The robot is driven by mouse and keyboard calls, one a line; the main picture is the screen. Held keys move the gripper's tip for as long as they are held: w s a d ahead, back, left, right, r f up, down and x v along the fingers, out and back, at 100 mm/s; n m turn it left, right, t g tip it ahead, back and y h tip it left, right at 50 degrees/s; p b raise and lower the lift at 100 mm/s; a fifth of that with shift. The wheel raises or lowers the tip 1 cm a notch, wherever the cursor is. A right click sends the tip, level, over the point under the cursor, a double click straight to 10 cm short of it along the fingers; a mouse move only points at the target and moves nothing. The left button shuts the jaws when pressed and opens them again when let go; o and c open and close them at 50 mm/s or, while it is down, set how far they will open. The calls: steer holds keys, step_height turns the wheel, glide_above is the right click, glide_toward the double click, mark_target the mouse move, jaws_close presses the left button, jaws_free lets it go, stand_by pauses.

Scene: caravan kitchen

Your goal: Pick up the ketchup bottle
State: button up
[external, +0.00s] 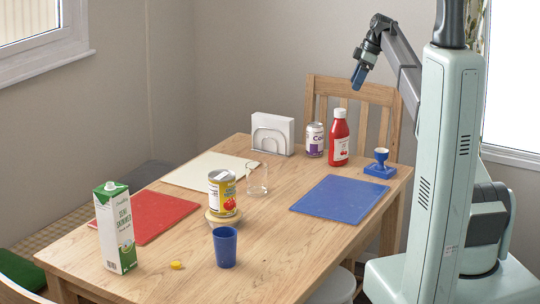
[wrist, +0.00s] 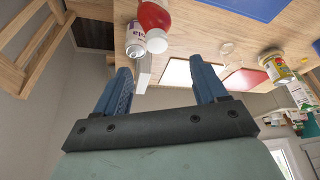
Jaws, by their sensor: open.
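The ketchup bottle (external: 339,138) is red with a white cap and a pale label. It stands upright near the back right of the table, beside a can with a purple and white label (external: 315,140). In the wrist view the bottle (wrist: 152,17) shows at the top, partly cut off by the frame edge, with its white cap towards me. My gripper (external: 358,77) is above and behind the table's far edge, well clear of the bottle. In the wrist view my gripper (wrist: 164,82) has its two blue fingers spread apart with nothing between them.
A blue egg cup on a stand (external: 380,165) is right of the bottle. A napkin holder (external: 272,135) is left of the can. A blue mat (external: 340,198), clear glass (external: 257,178), yellow can (external: 222,193), milk carton (external: 115,228) and blue cup (external: 225,247) are nearer. A chair (external: 375,97) stands behind.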

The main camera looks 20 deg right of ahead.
mark_target(340, 109)
steer(key=x, duration=0.7)
steer(key=shift+f, duration=0.2)
steer(key=shift+w+x, duration=0.25)
steer(key=shift+x, duration=1.05)
steer(key=shift+w+x, duration=0.2)
steer(key=shift+x, duration=1.15)
steer(key=shift+a+r, duration=0.15)
jaws_close()
